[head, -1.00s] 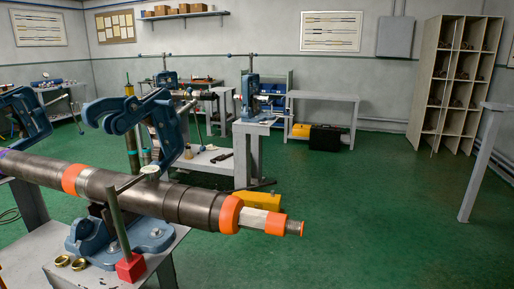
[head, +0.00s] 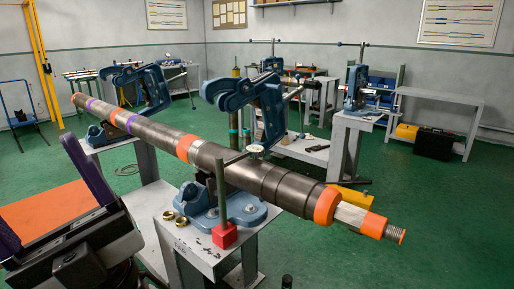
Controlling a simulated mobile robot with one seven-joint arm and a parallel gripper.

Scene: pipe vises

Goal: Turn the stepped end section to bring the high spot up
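A long dark pipe (head: 150,131) lies across two blue pipe vises, with orange and purple bands along it. Its stepped end section (head: 280,190) is at the right, narrowing through an orange collar (head: 327,205) and a pale flat-sided part (head: 350,216) to a threaded tip. A dial indicator (head: 255,149) on a post with a red base (head: 224,236) sits by the pipe near the front vise (head: 250,95). The dial is too small to read. My gripper (head: 36,178) is at the lower left, its purple fingers apart and empty, away from the pipe.
The front vise stands on a grey table (head: 180,238) with brass rings (head: 175,220) and small dark bits. The rear vise (head: 140,80) is on another table. An orange surface (head: 45,212) lies at the left.

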